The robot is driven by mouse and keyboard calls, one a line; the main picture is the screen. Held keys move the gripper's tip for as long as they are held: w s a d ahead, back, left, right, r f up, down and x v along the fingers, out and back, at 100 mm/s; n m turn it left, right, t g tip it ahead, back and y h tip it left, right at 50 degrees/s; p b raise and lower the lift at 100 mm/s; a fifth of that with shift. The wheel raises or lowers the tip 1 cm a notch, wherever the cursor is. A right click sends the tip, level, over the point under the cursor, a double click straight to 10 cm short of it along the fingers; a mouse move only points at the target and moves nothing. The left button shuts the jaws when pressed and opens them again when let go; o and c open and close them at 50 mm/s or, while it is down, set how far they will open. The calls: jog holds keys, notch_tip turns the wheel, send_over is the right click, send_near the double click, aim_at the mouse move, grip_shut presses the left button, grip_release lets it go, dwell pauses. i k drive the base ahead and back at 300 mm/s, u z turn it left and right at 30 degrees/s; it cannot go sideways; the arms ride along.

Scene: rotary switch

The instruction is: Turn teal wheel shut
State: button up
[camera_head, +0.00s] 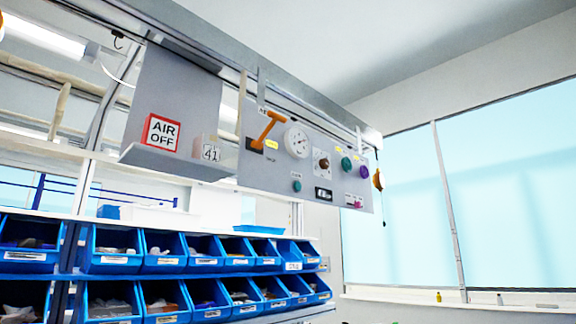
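A grey control panel (272,176) hangs under an overhead rail, above the bins. A round teal knob or wheel (346,164) sits on its right half, between a dark knob (322,163) and a purple one (364,172). A smaller teal round part (297,186) sits lower on the panel. The teal parts are too small to tell how far they are turned. My gripper is not in view.
An orange lever (266,130) and a white gauge (297,141) are on the panel's left half. An "AIR OFF" sign (161,133) stands on a shelf left of it. Blue bins (109,262) fill the rack below. An orange hanging piece (378,180) is at the panel's right edge.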

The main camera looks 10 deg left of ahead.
aim_at(347, 163)
jog(key=z, duration=1.1)
jog(key=i, duration=2.6)
jog(key=u, duration=4.05)
